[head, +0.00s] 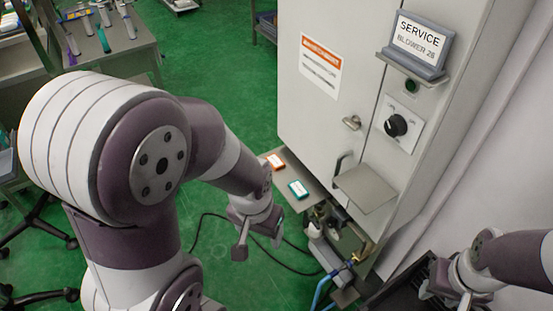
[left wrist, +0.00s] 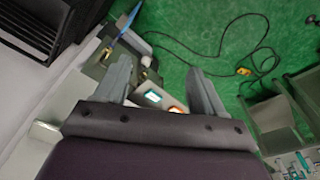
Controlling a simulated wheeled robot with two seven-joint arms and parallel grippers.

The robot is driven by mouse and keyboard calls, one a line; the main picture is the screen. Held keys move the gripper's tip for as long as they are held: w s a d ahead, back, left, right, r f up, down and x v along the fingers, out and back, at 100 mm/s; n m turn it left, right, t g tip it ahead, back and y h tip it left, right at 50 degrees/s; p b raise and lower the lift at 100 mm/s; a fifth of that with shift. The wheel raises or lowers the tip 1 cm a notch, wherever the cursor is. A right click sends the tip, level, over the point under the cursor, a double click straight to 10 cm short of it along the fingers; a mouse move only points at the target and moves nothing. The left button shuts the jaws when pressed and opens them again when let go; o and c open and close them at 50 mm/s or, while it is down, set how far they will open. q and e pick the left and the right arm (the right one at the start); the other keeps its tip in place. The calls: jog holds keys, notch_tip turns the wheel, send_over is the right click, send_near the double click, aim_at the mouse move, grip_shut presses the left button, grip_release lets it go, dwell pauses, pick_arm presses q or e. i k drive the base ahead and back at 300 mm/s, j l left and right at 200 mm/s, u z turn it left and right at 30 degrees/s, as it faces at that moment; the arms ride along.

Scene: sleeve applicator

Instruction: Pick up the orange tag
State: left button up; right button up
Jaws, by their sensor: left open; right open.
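The orange tag (head: 275,161), with a white label, lies on a small grey shelf (head: 284,170) at the cabinet's side. In the left wrist view the orange tag (left wrist: 177,110) is small and partly cut off by my gripper body. A teal tag (head: 298,189) lies beside it on the shelf, and the teal tag also shows in the left wrist view (left wrist: 153,97). My left gripper (head: 258,244) is open and empty, below and left of the shelf in the head view, apart from both tags. My right gripper (head: 445,295) is open at the lower right, far from the tags.
A grey cabinet (head: 330,110) with a handle, a black knob (head: 396,125) and a service sign (head: 420,38) stands right of the tags. Pipes and a blue hose (head: 322,289) are below the shelf. A black cable (head: 205,218) lies on the open green floor.

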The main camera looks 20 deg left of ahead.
aim_at(276, 164)
jog(key=k+z, duration=0.35)
jog(key=z, duration=0.15)
jog(key=k+l+z, duration=0.2)
jog(key=z, duration=0.3)
jog(key=j+z, duration=0.35)
jog(key=z, duration=0.15)
jog(key=j+z, duration=0.35)
jog(key=z, duration=0.15)
jog(key=k+j+z, duration=0.1)
jog(key=j+z, duration=0.2)
jog(key=z, duration=0.15)
jog(key=k+j+z, duration=0.15)
jog(key=j+z, duration=0.15)
jog(key=z, duration=0.2)
jog(key=k+j+z, duration=0.15)
jog(key=z, duration=0.35)
jog(key=k+j, duration=2)
jog(key=k, duration=0.05)
